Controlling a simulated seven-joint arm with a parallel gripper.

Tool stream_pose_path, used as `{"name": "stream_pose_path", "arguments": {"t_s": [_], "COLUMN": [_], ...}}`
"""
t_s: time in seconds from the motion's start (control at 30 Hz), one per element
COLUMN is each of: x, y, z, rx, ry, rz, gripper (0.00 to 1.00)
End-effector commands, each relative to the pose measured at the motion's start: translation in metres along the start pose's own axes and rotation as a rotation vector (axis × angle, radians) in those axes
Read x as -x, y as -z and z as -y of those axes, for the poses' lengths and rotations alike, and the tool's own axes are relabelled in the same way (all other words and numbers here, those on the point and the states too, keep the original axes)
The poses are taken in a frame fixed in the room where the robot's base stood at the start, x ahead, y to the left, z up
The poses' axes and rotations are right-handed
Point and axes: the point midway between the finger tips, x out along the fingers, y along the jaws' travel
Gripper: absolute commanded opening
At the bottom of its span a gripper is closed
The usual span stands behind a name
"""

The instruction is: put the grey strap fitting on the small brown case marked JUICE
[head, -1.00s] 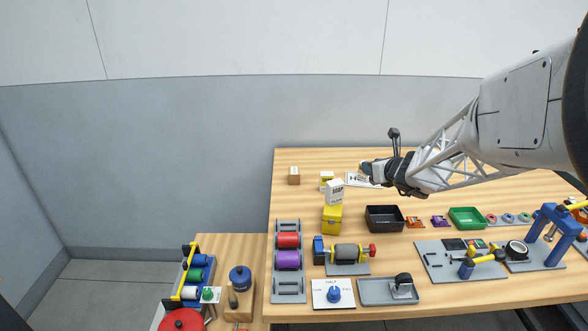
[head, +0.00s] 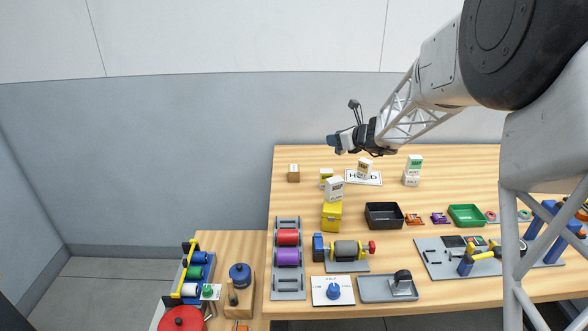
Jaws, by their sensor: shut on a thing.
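My gripper (head: 338,143) is in the air above and behind the back edge of the table, pointing left. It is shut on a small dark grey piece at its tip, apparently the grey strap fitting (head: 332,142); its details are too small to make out. A small brown case (head: 293,174) stands alone at the table's back left, below and left of my gripper. It has a pale label on top, too small to read, so I cannot confirm JUICE. The fitting is well apart from this case.
A carton stands on the HOLD card (head: 361,179); stacked cartons (head: 412,170) are right of it. A yellow box (head: 332,217) with a white carton on top stands in front, beside a black tray (head: 384,216). The wood around the brown case is clear.

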Motion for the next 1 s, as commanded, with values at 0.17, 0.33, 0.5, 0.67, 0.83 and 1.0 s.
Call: {"name": "stream_pose_path", "arguments": {"t_s": [0.17, 0.33, 0.5, 0.67, 0.83, 1.0], "x": [-0.026, -0.050, -0.074, -0.097, -0.122, -0.146], "y": [-0.011, -0.019, -0.026, -0.032, -0.036, -0.040], "z": [-0.001, -0.004, -0.006, -0.010, -0.014, -0.020], "rx": [0.024, 0.046, 0.067, 0.089, 0.112, 0.133], "ry": [-0.056, -0.111, -0.164, -0.214, -0.267, -0.319], "rz": [0.001, 0.000, 0.000, 0.000, 0.000, 0.000], "gripper": [0.10, 0.10, 0.10, 0.10, 0.10, 0.10]}}
